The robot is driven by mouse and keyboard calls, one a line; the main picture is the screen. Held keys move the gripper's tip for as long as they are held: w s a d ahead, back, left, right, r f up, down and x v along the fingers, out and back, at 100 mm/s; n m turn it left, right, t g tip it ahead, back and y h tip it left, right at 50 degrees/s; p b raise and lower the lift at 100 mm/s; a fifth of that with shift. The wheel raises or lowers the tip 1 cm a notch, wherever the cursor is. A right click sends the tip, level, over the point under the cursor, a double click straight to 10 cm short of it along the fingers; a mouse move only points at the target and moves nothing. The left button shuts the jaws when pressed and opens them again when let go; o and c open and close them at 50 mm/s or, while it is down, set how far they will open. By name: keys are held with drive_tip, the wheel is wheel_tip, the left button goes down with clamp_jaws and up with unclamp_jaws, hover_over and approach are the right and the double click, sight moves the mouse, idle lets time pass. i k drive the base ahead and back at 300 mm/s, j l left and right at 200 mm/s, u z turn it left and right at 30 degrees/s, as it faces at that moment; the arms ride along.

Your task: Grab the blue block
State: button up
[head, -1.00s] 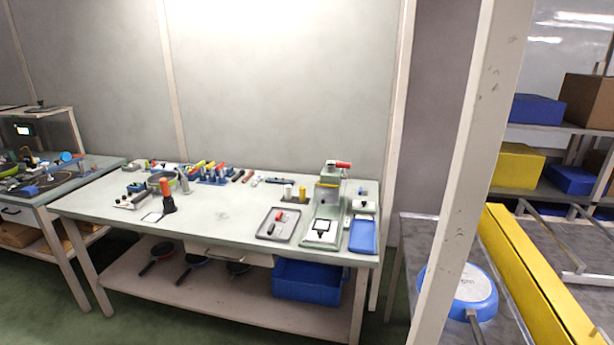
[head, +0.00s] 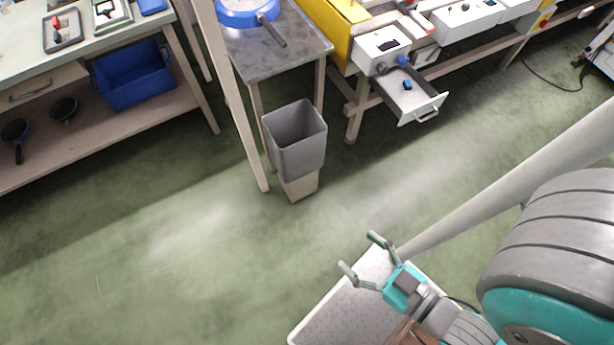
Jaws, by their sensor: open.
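A small blue block (head: 407,85) lies inside an open drawer (head: 412,104) at the upper right of the head view. The drawer is pulled out below a white control box, and its front has a metal handle. My gripper (head: 361,255) is at the lower right, far from the drawer. Its two grey fingers are spread apart with nothing between them. It is over my own light platform.
A metal table (head: 275,40) holds a blue pan (head: 245,10). A pale post (head: 232,100) stands left of the bin. A workbench (head: 95,45) is at upper left. The green floor (head: 190,250) between is clear.

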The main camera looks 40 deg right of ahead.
sight(408, 84)
drive_tip(key=k+j, duration=0.1)
drive_tip(key=k+z, duration=0.1)
drive_tip(key=z, duration=1.4)
drive_tip(key=i+l, duration=0.25)
drive_tip(key=i, duration=0.2)
drive_tip(key=i+l+z, duration=0.1)
drive_tip(key=i+l, duration=0.15)
drive_tip(key=i, duration=0.15)
drive_tip(key=i+l, duration=0.2)
drive_tip(key=i, duration=0.25)
drive_tip(key=z, duration=0.05)
